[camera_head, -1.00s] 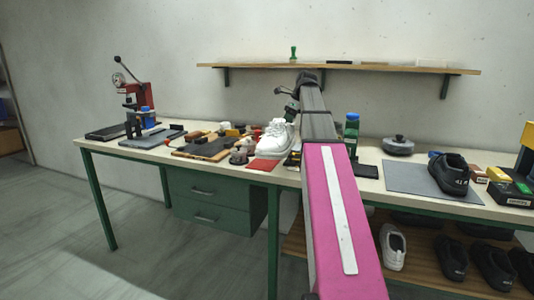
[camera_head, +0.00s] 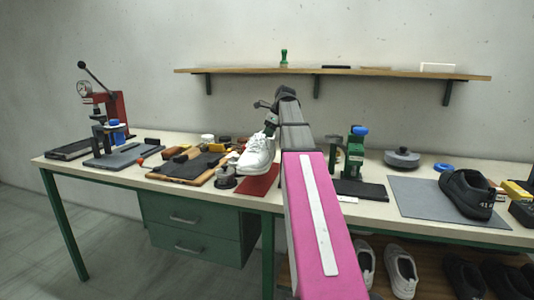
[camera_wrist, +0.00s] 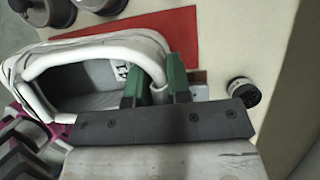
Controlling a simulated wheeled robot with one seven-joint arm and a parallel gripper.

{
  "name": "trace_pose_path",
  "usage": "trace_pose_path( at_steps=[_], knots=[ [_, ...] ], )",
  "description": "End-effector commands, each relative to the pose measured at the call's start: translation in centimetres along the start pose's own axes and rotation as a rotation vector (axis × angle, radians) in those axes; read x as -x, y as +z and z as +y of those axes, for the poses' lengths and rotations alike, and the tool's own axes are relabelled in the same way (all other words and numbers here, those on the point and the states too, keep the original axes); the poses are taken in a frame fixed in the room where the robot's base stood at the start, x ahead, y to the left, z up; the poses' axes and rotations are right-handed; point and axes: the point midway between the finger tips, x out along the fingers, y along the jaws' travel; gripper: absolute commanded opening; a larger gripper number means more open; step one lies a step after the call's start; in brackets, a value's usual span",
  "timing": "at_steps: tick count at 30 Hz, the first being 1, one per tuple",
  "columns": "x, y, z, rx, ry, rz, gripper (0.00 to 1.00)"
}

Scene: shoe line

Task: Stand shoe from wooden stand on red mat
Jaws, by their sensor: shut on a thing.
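The white lace-up shoe (camera_head: 257,154) hangs roughly level from my gripper (camera_head: 270,126), toe to the front left, in the head view. In the wrist view, the green fingertips of my gripper (camera_wrist: 155,88) pinch the padded collar of the white shoe (camera_wrist: 100,45), one inside and one outside. The red mat (camera_head: 262,188) lies flat on the bench below and beside the shoe; it also shows in the wrist view (camera_wrist: 180,24). I cannot tell whether the sole touches the mat. I cannot make out a wooden stand for certain; my arm hides part of the bench.
A metal weight-like item (camera_head: 226,180) stands just left of the mat. A wooden board with a dark pad (camera_head: 185,170) lies farther left. Right of my arm are a green tool with a blue top (camera_head: 356,150) and a grey mat (camera_head: 420,203) bearing a black shoe (camera_head: 467,194).

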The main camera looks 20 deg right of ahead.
Motion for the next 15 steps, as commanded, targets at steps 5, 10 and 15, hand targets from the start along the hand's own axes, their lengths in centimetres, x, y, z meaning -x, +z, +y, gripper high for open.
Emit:
trace_pose_path(
  at_steps=[5, 10, 15],
  knots=[
    [-2.2, -0.9, 0.0, 0.0, 0.001, 0.0, 0.0],
    [-3.5, -1.5, -0.1, 0.0, 0.001, 0.0, 0.0],
    [-5.5, -2.3, -0.2, 0.0, 0.001, 0.0, 0.0]
  ],
)
